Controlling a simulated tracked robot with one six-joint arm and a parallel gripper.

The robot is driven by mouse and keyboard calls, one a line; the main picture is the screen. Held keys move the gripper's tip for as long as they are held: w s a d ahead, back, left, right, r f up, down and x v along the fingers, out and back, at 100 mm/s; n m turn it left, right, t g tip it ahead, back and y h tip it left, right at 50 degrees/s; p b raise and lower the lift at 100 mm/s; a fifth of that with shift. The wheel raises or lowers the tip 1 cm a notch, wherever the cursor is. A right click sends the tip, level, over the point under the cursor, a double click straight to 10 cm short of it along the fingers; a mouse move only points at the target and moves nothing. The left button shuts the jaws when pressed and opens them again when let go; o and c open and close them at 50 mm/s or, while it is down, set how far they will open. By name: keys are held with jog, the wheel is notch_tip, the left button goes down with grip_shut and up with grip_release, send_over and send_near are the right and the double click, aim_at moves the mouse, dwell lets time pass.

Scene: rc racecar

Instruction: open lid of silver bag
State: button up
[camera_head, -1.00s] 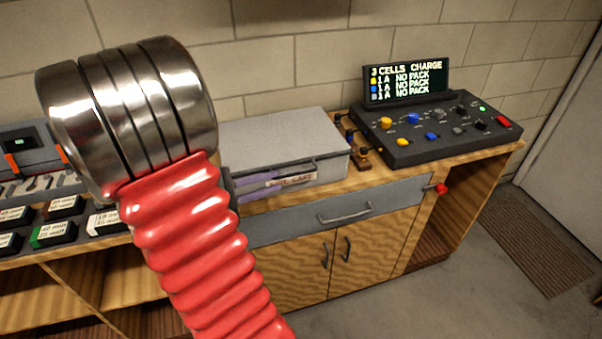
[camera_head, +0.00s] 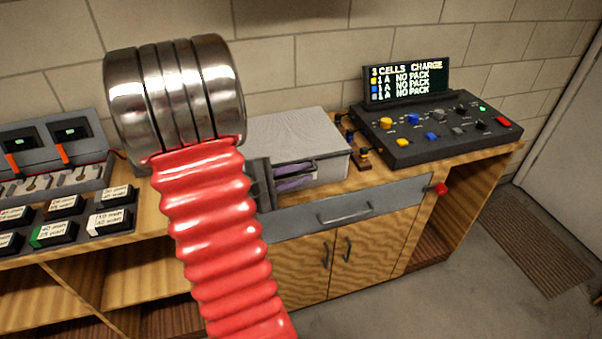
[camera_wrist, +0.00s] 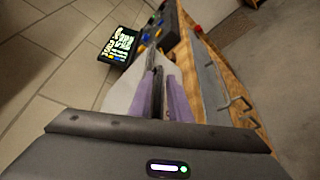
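The silver bag (camera_head: 290,130) is a flat grey box-shaped bag on the wooden bench, right of my arm. Its lid lies flat, closed on top. My red ribbed arm hides the bag's left end in the head view.
A black charger panel (camera_head: 430,130) with knobs and a screen (camera_head: 405,80) stands to the right. Small connectors (camera_head: 358,145) sit between it and the bag. Labelled black packs (camera_head: 60,207) lie at left. A drawer handle (camera_head: 343,213) is below.

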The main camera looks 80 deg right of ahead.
jog(key=shift+c, duration=0.4)
grip_shut()
